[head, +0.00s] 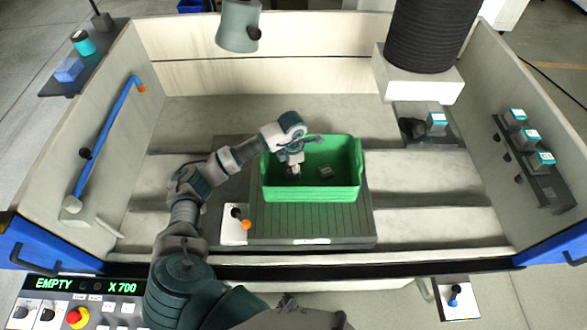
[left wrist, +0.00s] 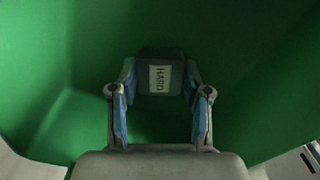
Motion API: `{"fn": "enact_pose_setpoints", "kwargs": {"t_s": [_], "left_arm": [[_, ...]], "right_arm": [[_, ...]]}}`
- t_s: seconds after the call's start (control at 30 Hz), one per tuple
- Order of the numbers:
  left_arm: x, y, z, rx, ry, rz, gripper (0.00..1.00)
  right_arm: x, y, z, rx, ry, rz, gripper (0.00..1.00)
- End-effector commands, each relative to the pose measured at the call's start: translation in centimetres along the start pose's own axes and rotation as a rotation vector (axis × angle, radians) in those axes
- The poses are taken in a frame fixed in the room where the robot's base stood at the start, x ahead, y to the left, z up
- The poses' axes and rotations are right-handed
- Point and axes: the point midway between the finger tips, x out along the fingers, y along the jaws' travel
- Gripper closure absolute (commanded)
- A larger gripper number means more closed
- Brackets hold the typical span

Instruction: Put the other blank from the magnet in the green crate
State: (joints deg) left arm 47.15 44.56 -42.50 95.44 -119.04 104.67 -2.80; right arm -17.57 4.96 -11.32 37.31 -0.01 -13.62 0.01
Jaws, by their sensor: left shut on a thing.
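The green crate (head: 312,192) stands on the far part of the slatted magnet plate (head: 310,222) in the head view. One small grey blank (head: 326,171) lies on the crate's floor, right of my left gripper. My left gripper (head: 293,171) reaches down inside the crate, toward its left side. In the left wrist view its fingers (left wrist: 159,92) are shut on a dark blank (left wrist: 147,63) with a pale label reading "HARD". Green crate walls (left wrist: 50,50) surround it there. I cannot tell whether the held blank touches the crate floor. The bare front of the magnet shows no blank.
A white plate with an orange-tipped lever (head: 235,235) is left of the magnet. A grey machine head (head: 238,28) hangs behind the crate. Teal-topped blocks (head: 527,137) stand on a right-hand rack. A blue pipe (head: 105,135) runs along the left wall.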

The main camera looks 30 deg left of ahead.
Motion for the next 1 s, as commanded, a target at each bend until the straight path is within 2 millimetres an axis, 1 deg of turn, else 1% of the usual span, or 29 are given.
{"fn": "enact_pose_setpoints", "kwargs": {"t_s": [0.07, 0.2, 0.23, 0.27, 0.3, 0.47, 0.63, 0.7, 0.77, 0.87, 1.0], "left_arm": [[0.3, 0.0, 0.1, 0.000, -0.003, 0.000, 1.00], [0.3, -0.1, 0.2, 0.001, -0.002, 0.002, 1.00], [0.3, -0.2, 0.2, 0.001, 0.000, 0.002, 0.45], [0.3, -0.2, 0.2, 0.001, 0.000, 0.002, 0.38], [0.3, -0.3, 0.3, 0.001, 0.001, 0.003, 0.28], [0.2, -0.4, 0.3, 0.001, 0.001, 0.004, 0.28], [0.1, -0.2, 0.2, 0.001, -0.001, 0.002, 0.28], [-0.3, -0.1, 0.2, 0.001, -0.002, 0.003, 0.28], [-1.0, 0.0, 0.2, 0.001, -0.002, 0.004, 0.28], [-3.0, 0.0, 0.2, 0.000, -0.004, 0.006, 0.28], [-6.3, 0.0, 0.2, 0.001, -0.004, 0.005, 0.28]], "right_arm": [[0.0, 0.1, -0.2, -0.001, 0.002, 0.001, 0.60], [0.1, -0.1, -0.1, -0.001, 0.001, -0.001, 0.60], [0.1, -0.2, -0.1, -0.001, 0.000, -0.002, 0.60], [0.1, -0.3, -0.1, -0.001, 0.000, -0.004, 0.60], [0.1, -0.5, -0.2, 0.000, 0.000, -0.006, 0.60], [0.1, -1.0, -0.2, 0.002, 0.000, -0.012, 0.60], [0.1, -0.9, -0.1, 0.002, -0.002, -0.010, 0.60], [0.1, -0.7, 0.0, 0.001, -0.004, -0.008, 0.60], [0.1, -0.5, 0.0, 0.001, -0.005, -0.006, 0.60], [0.2, -0.3, -0.1, 0.001, -0.007, -0.003, 0.60], [0.2, -0.2, -0.8, 0.002, -0.002, -0.002, 0.60]]}}
